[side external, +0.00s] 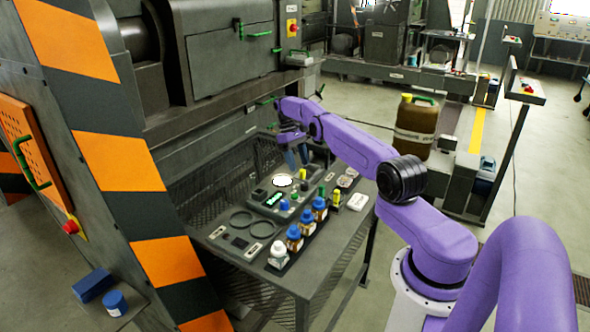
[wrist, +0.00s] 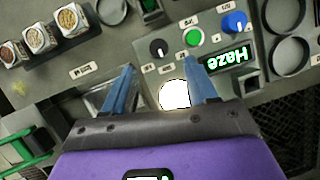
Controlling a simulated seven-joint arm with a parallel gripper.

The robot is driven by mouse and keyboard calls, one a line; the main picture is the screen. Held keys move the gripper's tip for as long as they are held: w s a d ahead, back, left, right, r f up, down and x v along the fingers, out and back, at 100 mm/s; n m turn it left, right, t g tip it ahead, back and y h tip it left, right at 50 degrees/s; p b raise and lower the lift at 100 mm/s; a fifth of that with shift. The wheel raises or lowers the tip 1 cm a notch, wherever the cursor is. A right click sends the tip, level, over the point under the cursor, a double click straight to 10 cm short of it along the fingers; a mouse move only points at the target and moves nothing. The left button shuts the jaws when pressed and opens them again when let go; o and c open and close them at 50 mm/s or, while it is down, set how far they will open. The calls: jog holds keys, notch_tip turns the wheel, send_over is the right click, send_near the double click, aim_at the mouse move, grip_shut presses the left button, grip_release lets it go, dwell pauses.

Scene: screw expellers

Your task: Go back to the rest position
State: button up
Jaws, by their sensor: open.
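My gripper (side external: 297,158) is over the back part of the grey work table (side external: 312,270) in the side view, with its arm reaching in from the right. In the wrist view my gripper (wrist: 160,66) has its two blue fingers spread apart with nothing between them. Beneath it is a control panel with a green display reading "Haze" (wrist: 237,57), a green button (wrist: 193,38), a blue knob (wrist: 235,22) and a black knob (wrist: 158,48). A bright white disc (wrist: 174,94) shows between the fingers; it also shows in the side view (side external: 282,180).
A row of small jars, several blue-lidded (side external: 294,238) and one white-lidded (side external: 279,255), stands along the table's front. Dark rings (side external: 260,228) lie left of them. A large machine (side external: 215,50) rises behind the table. A brown drum (side external: 415,128) stands beyond my arm.

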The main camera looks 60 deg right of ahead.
jog(key=w+a+r+n+h, duration=0.15)
jog(key=a+r, duration=0.25)
jog(key=a, duration=0.4)
jog(key=w+a+r+n+t, duration=0.15)
jog(key=a+r, duration=0.25)
jog(key=a, duration=0.4)
jog(key=w+a+r+n+h, duration=0.1)
jog(key=w+a+r+n, duration=0.2)
jog(key=a, duration=0.4)
jog(key=s+a+r+n, duration=0.1)
jog(key=s+a+r, duration=0.2)
jog(key=a, duration=0.3)
jog(key=s+a+r, duration=0.2)
jog(key=s+a, duration=0.1)
jog(key=a, duration=0.3)
jog(key=s+a+r+n+t, duration=0.15)
jog(key=s+a, duration=0.25)
jog(key=s, duration=0.5)
jog(key=s+a+r+n+t, duration=0.1)
jog(key=s+a+r+n, duration=0.15)
jog(key=s+a, duration=0.45)
jog(key=s+d+f+n, duration=0.1)
jog(key=s+d+n, duration=0.1)
jog(key=s, duration=0.7)
jog(key=s+d+f+n+y, duration=0.1)
jog(key=s+d+f, duration=0.1)
jog(key=s, duration=0.8)
jog(key=shift+d+n+t, duration=0.3)
jog(key=shift+d+n, duration=0.1)
jog(key=shift+d, duration=0.5)
